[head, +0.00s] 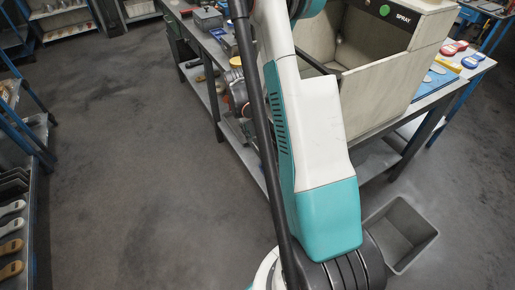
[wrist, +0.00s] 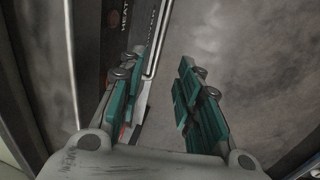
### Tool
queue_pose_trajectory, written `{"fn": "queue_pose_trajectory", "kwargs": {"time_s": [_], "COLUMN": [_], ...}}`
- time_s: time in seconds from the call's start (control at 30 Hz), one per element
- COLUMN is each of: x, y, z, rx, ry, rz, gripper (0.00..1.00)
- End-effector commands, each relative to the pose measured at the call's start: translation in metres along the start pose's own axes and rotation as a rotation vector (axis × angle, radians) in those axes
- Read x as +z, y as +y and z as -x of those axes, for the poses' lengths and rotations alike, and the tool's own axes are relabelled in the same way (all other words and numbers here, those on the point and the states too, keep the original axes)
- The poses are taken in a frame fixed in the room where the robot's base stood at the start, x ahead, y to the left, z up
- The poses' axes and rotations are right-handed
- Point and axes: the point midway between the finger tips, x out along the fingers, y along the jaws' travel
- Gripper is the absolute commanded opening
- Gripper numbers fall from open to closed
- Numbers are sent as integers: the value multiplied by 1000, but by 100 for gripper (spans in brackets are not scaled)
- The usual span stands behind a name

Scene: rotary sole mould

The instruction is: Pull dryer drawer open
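In the wrist view my gripper (wrist: 162,60) is open, its two teal-padded fingers apart with nothing held between them. A dark front with lettering that reads "HEAT" (wrist: 117,18), seemingly the dryer, lies beyond the left finger. A thin pale bar (wrist: 157,42), which looks like a handle, runs down beside that front and bends near the left fingertip. I cannot tell whether the bar touches the finger. The left finger hides part of the front, and the drawer's edges are not clear. In the head view neither the gripper nor the dryer shows; my arm fills the middle.
In the head view a workbench (head: 262,176) with a spray booth (head: 375,100) stands behind my arm. A grey bin (head: 402,236) is on the floor at the lower right. Shelves with shoe soles (head: 12,246) line the left edge. The floor (head: 125,150) between is clear.

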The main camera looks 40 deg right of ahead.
Motion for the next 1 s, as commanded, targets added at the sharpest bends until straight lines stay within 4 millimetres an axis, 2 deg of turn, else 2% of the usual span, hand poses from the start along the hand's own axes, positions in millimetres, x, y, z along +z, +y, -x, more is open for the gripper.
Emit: {"fn": "queue_pose_trajectory", "kwargs": {"time_s": [0.03, 0.2, 0.5, 0.7, 1.0], "x": [0, 0, 0, 0, 0], "y": [-1, -1, -1, -1, 0], "z": [-13, -47, -99, -114, -117], "rx": [0, 0, 0, 0, 0], "ry": [0, 0, 0, 1, 1], "rz": [-1, 0, -1, 0, 0], "gripper": [31, 31, 31, 31, 31]}}
